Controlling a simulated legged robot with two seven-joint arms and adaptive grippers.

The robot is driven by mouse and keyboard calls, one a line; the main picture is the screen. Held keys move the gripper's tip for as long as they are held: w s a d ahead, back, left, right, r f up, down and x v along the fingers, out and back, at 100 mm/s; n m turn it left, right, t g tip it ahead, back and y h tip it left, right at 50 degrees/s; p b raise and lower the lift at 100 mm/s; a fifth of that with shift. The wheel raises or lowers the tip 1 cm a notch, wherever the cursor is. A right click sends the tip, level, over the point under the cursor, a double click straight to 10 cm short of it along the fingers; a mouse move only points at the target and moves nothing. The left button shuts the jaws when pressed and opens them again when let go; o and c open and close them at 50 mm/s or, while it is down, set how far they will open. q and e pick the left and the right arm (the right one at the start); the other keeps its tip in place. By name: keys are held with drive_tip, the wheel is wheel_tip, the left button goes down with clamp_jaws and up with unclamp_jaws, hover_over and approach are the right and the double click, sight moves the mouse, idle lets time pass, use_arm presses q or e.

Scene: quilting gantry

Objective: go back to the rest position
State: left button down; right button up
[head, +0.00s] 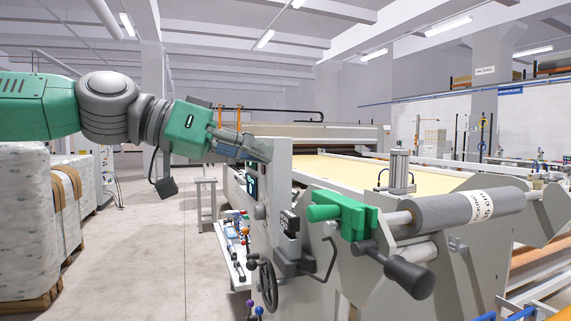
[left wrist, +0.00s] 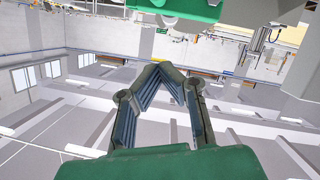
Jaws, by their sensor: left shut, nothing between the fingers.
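My left arm comes in from the left of the head view, with its green and grey links stretched out level. My left gripper (head: 258,150) is at its end, left of centre. Its fingers point right and slightly down, in front of the upper part of the machine's grey side plate. From this view I cannot tell whether they touch it. In the left wrist view the gripper's fingers (left wrist: 158,70) meet at their tips, with nothing between them. My right gripper is in neither view.
The quilting gantry (head: 281,190) fills the middle and right. A green clamp (head: 345,213) with a black handle and a grey roller (head: 468,207) stand at its near end. Wrapped stacks (head: 25,215) line the left. The floor aisle (head: 150,240) between is clear.

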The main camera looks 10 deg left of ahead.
use_arm(q)
wheel_tip(320, 180, down, 24)
drive_tip(key=w+d+n+g+y, duration=0.1)
drive_tip(key=w+d+n+y, duration=0.1)
drive_tip(key=w+n+y, duration=0.15)
drive_tip(key=s+f+n+g+y, duration=0.1)
drive_tip(key=s+f+y, duration=0.15)
drive_tip(key=f, duration=0.65)
drive_tip(key=s+f+n+g+y, duration=0.15)
drive_tip(key=s+f, duration=0.25)
drive_tip(key=f, duration=0.5)
drive_tip(key=s+a+f+n+g+y, duration=0.1)
drive_tip(key=s+a+f, duration=0.2)
drive_tip(key=s+f, duration=0.35)
drive_tip(key=s+a+f+y, duration=0.1)
drive_tip(key=s+a+f, duration=0.2)
drive_tip(key=s+f, duration=0.35)
drive_tip(key=s+a+f+g+y, duration=0.1)
drive_tip(key=s+a+f+y, duration=0.2)
drive_tip(key=s+a+f, duration=0.4)
drive_tip(key=s+f, duration=0.1)
drive_tip(key=s, duration=0.4)
drive_tip(key=shift+a+f+g, duration=0.2)
drive_tip(key=shift+f+g, duration=0.1)
drive_tip(key=shift+g, duration=0.05)
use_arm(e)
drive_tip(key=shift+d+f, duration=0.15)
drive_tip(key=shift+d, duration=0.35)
